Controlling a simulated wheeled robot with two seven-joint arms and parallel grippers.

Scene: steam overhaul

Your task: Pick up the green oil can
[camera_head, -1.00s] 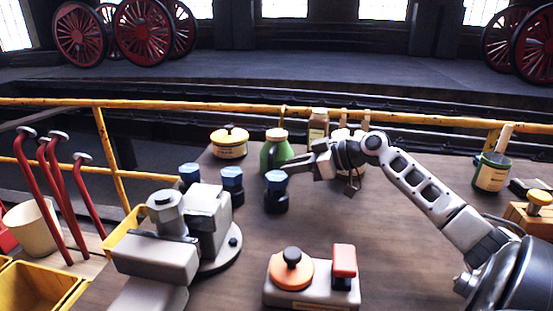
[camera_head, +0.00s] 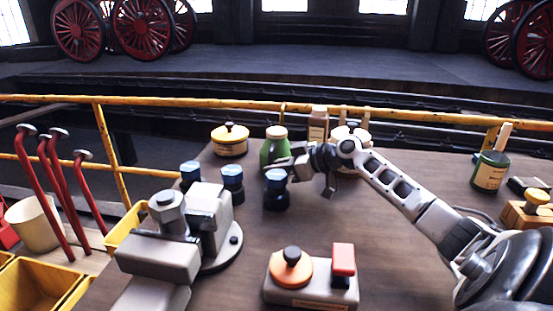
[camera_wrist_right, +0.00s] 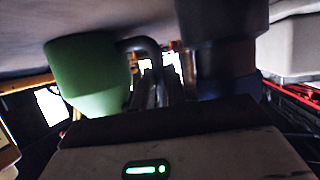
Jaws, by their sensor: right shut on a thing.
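The green oil can (camera_head: 272,152) stands upright toward the back middle of the table, with a pale cap on top. My right gripper (camera_head: 294,163) reaches it from the right and is at its right side, shut on it. In the right wrist view the can's green body (camera_wrist_right: 92,75) is left of my fingers (camera_wrist_right: 157,92), and its dark curved handle (camera_wrist_right: 145,48) runs to them. The exact contact is dark and partly hidden. My left gripper is not in view.
Blue-capped dark bottles (camera_head: 276,190) stand close in front of the can. A grey vise-like block (camera_head: 205,215) is at front left. The table's right middle is mostly clear.

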